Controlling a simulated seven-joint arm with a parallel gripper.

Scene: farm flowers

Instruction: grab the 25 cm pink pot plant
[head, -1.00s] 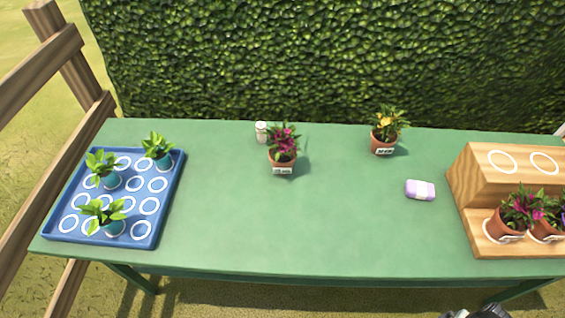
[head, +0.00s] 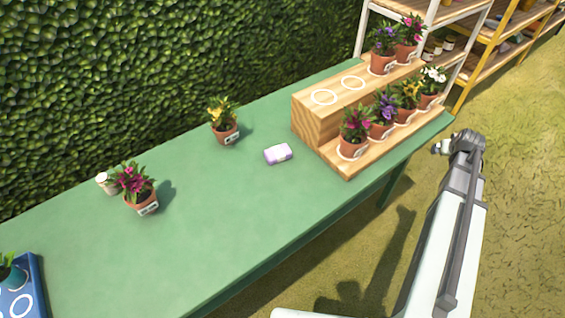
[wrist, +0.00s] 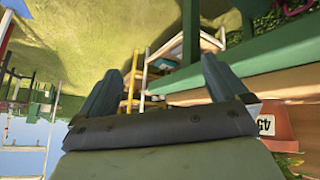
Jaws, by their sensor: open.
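A pink-flowered plant in a terracotta pot (head: 138,190) stands upright on the green table at the left of the head view. Its white label is too small to read. Another pink plant (head: 354,130) stands on the lower step of the wooden stand, and a third (head: 408,36) on the upper step. My gripper (head: 445,147) is off the stand's right end, away from all three. In the wrist view its two fingers (wrist: 162,85) are apart with nothing between them. A terracotta pot (wrist: 280,122) with an upside-down label, seemingly 45, shows at the right edge there.
The wooden stand (head: 313,122) also holds purple, yellow and white plants. A yellow plant (head: 224,122), a lilac block (head: 278,154) and a small white-topped jar (head: 104,181) are on the table (head: 215,205). A blue tray (head: 35,290) is at lower left. Shelves (head: 455,60) stand behind.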

